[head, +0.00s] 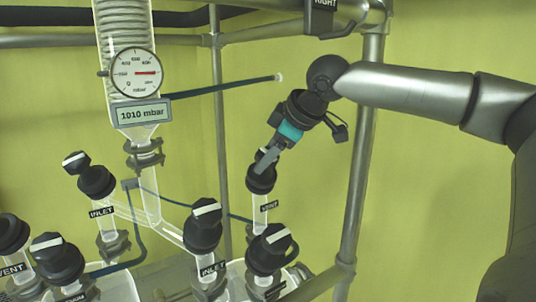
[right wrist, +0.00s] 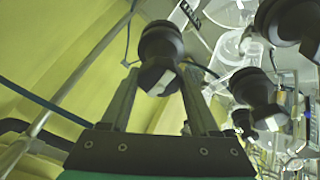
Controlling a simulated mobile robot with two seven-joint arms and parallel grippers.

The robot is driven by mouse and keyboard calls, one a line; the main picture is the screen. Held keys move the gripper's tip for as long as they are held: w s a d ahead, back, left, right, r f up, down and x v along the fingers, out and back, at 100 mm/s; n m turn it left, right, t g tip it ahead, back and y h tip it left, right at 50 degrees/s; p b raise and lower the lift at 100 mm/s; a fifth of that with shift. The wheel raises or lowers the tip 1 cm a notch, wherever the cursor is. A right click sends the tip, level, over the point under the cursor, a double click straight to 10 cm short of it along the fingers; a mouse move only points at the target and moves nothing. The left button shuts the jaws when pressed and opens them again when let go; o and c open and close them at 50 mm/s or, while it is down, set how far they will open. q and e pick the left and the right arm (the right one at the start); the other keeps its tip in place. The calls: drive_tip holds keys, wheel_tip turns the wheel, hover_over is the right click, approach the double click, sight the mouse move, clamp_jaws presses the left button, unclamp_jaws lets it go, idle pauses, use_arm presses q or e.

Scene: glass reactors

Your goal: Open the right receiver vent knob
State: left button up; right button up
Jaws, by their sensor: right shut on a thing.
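The right receiver vent knob (head: 261,181) is a black ribbed cap on a glass neck labelled VENT (head: 266,206), right of centre in the head view. My right gripper (head: 267,160) comes down on it from the upper right, its fingers shut on the knob's top grip. In the right wrist view the knob (right wrist: 161,41) sits between the two fingertips (right wrist: 158,82), with a white face on its grip. The fingers partly hide the grip in the head view, so its angle is hard to tell. My left gripper is not in view.
An INLET knob (head: 203,229) and another black knob (head: 269,250) stand close below. More knobs (head: 57,260) are at the left. A gauge (head: 134,73) hangs above a display (head: 143,112) reading 1010 mbar. A metal post (head: 361,180) rises behind my right arm.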

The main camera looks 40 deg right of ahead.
drive_tip(key=shift+n, duration=0.3)
drive_tip(key=o, duration=1.4)
